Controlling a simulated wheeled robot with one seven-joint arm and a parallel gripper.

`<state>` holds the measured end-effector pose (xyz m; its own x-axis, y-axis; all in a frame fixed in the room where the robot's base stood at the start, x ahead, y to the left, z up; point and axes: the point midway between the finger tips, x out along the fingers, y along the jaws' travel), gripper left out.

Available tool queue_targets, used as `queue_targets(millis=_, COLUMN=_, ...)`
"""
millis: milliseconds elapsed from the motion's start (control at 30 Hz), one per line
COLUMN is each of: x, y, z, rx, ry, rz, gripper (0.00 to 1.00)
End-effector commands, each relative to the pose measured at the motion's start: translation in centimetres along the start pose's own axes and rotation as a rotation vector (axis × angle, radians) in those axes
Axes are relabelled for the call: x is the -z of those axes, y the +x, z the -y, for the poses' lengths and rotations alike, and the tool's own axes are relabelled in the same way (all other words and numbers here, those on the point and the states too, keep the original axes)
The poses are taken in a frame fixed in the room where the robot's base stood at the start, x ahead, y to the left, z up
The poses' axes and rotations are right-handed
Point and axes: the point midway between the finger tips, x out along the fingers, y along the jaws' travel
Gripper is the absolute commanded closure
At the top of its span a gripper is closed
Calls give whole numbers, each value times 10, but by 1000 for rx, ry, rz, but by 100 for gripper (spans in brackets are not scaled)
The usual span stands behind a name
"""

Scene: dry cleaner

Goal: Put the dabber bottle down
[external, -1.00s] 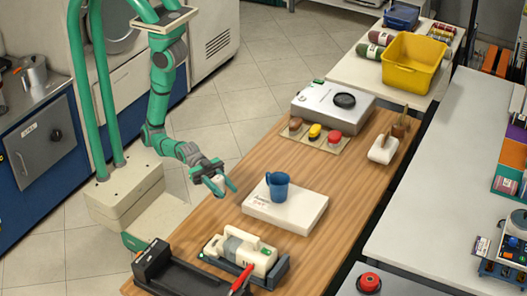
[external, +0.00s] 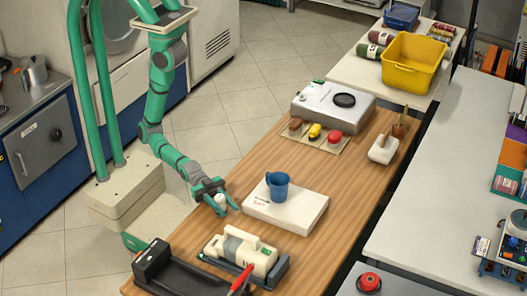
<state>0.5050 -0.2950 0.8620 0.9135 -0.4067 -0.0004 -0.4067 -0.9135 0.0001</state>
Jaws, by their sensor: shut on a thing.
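My gripper (external: 226,208) is near the left edge of the wooden table, to the left of the white box with the blue mug. Its fingers point down and to the right. It is shut on a small whitish object, which I take to be the dabber bottle (external: 221,199). The fingers hide part of the bottle. I cannot tell whether its base touches the table or hangs just above it.
The blue mug (external: 278,185) stands on the white box (external: 300,215). A cream device in a dark cradle (external: 277,273) is in front. Brown, yellow and red knobs sit farther back. Bare wood (external: 240,170) lies behind the gripper.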

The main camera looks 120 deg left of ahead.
Motion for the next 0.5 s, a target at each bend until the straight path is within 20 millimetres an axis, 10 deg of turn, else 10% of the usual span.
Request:
queue_targets(millis=133, x=-3, y=0, z=0, rx=-1, ry=0, rz=0, gripper=93)
queue_targets(millis=167, x=-3, y=0, z=0, rx=-1, ry=0, rz=0, gripper=66)
queue_targets(millis=233, x=-3, y=1, z=-1, rx=-2, ry=0, rz=0, gripper=50)
queue_targets(millis=500, x=-3, y=1, z=-1, rx=-2, ry=0, rz=0, gripper=50)
